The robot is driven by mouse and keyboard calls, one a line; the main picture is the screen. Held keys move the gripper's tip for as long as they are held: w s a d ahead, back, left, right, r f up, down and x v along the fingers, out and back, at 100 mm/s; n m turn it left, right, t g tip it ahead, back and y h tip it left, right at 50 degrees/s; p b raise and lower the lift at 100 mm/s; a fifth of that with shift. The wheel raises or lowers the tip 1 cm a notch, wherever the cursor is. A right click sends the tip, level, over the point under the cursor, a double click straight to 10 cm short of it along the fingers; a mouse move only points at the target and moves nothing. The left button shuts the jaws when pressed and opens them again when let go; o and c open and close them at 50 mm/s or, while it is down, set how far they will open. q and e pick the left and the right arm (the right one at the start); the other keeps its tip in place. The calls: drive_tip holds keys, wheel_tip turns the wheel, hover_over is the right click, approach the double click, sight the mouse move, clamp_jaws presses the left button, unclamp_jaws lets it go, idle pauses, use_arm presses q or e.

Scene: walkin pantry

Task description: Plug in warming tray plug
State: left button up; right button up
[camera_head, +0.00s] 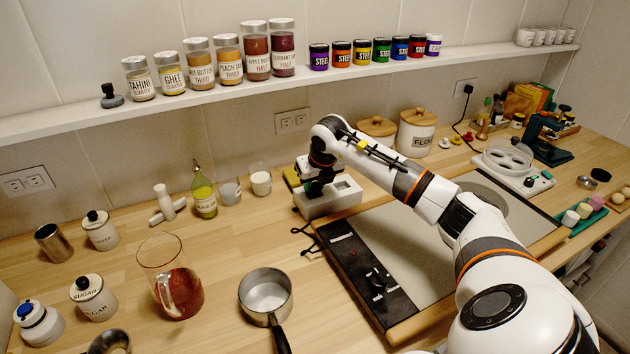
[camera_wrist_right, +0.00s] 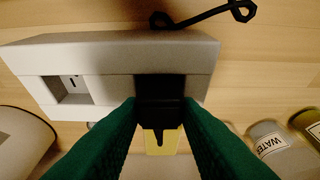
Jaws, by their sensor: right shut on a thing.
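The warming tray (camera_head: 405,240) is a wide flat plate with a black control strip on the counter. Behind its left corner is a white outlet block (camera_head: 335,203), which also shows in the wrist view (camera_wrist_right: 110,60) with a square socket recess at its left. My right gripper (camera_head: 316,188) is at the block. In the wrist view its green fingers (camera_wrist_right: 160,115) are closed on a black plug (camera_wrist_right: 160,88), which overlaps the block's dark right recess. How deep the plug sits is hidden. A black cord (camera_wrist_right: 205,17) loops beside the block. My left gripper is out of view.
A yellow item (camera_head: 291,177) lies behind the block. A green-yellow bottle (camera_head: 204,193), mugs and a jar stand to the left. A saucepan (camera_head: 266,296) and a glass pitcher (camera_head: 170,278) stand in front. Wall outlets (camera_head: 292,121) and a jar shelf (camera_head: 200,95) are behind.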

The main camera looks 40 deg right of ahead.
drive_tip(key=shift+f, duration=0.15)
drive_tip(key=o, duration=0.7)
drive_tip(key=shift+o, duration=1.4)
drive_tip(key=shift+r, duration=0.25)
drive_tip(key=shift+s+r, duration=0.1)
drive_tip(key=shift+r, duration=0.2)
drive_tip(key=b+v, duration=0.1)
drive_tip(key=v, duration=1)
drive_tip(key=shift+b, duration=0.4)
drive_tip(key=shift+r, duration=0.15)
